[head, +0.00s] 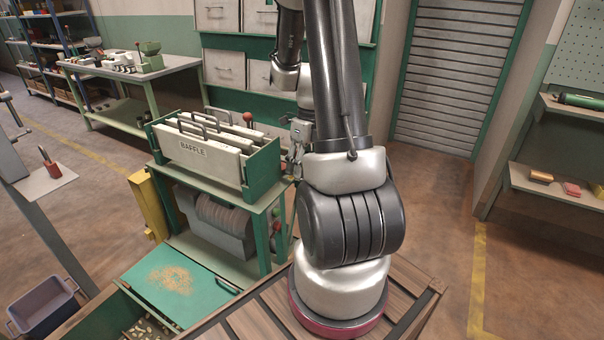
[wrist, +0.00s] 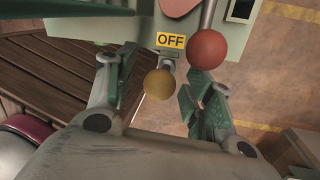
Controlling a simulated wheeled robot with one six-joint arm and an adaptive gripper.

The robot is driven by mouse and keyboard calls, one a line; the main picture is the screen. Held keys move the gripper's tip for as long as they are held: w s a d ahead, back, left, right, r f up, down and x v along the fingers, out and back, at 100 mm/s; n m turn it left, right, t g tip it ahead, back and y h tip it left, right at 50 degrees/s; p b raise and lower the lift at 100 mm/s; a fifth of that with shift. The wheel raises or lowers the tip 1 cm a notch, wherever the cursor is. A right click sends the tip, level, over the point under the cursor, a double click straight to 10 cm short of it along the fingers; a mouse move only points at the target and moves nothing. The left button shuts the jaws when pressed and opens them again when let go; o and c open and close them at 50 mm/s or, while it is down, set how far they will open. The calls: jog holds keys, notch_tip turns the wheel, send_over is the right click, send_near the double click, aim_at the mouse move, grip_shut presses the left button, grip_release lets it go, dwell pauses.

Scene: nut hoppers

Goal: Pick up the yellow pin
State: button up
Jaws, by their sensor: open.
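The yellow pin (wrist: 158,83) shows in the wrist view as a round yellow knob with a thin pale rod, just below a yellow OFF label (wrist: 171,41). My gripper (wrist: 156,76) is open, with one green-padded finger to the left of the knob and one to the right. The knob appears between the fingers, with gaps on both sides; I cannot tell its exact depth. In the head view my gripper (head: 298,138) is beside the right end of the green bench, partly hidden by my arm. I cannot make out the yellow pin there.
A red ball-ended lever (wrist: 206,48) stands close to the right finger. The green bench (head: 262,205) carries cream panels marked BAFFLE (head: 205,158). A teal lid (head: 180,280) lies in front, and a grey bin (head: 42,308) stands at lower left. Floor at right is clear.

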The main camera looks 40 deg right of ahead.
jog(key=shift+c, duration=0.3)
grip_shut()
